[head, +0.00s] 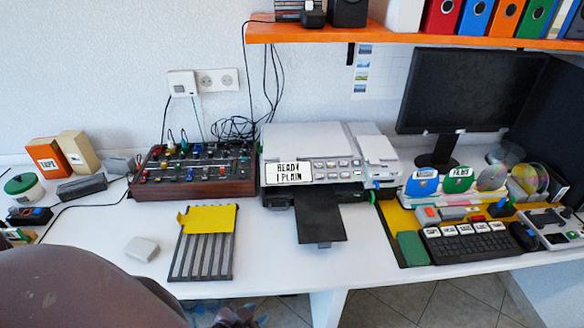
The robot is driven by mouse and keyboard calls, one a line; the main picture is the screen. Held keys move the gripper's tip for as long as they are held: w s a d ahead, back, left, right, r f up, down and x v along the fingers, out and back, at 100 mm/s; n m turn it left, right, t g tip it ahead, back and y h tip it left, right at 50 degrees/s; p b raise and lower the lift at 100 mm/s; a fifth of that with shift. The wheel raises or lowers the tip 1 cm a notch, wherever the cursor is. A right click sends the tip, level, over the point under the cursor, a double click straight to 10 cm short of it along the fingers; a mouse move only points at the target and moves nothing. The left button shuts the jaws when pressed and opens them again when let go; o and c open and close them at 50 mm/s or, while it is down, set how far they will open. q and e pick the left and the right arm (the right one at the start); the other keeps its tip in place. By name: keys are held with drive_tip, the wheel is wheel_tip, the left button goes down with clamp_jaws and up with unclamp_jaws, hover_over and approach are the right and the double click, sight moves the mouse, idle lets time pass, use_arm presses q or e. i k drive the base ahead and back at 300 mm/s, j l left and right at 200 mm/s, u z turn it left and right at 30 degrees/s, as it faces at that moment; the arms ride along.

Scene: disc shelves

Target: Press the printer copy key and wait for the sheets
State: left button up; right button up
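The white printer (305,137) stands mid-desk. Its display label (289,172) reads "READY 1 PLAIN". A panel of small light keys (335,170) is right of the label; I cannot read which one is the copy key. The dark output tray (320,214) sticks out at the front, and no sheet shows on it. My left arm fills the lower left corner. My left gripper (228,318) shows only in part at the bottom edge, below the desk edge and well apart from the printer. Its fingers are too unclear to judge. My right gripper is out of view.
A slatted dark rack (203,258) with a yellow piece (208,218) lies left of the tray. A mixer with coloured knobs (195,168) stands left of the printer. A keyboard (475,247) and discs are at right. An orange shelf (400,37) overhangs the back.

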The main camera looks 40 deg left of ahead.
sight(318, 176)
drive_tip(key=j+u, duration=0.1)
drive_tip(key=u, duration=0.75)
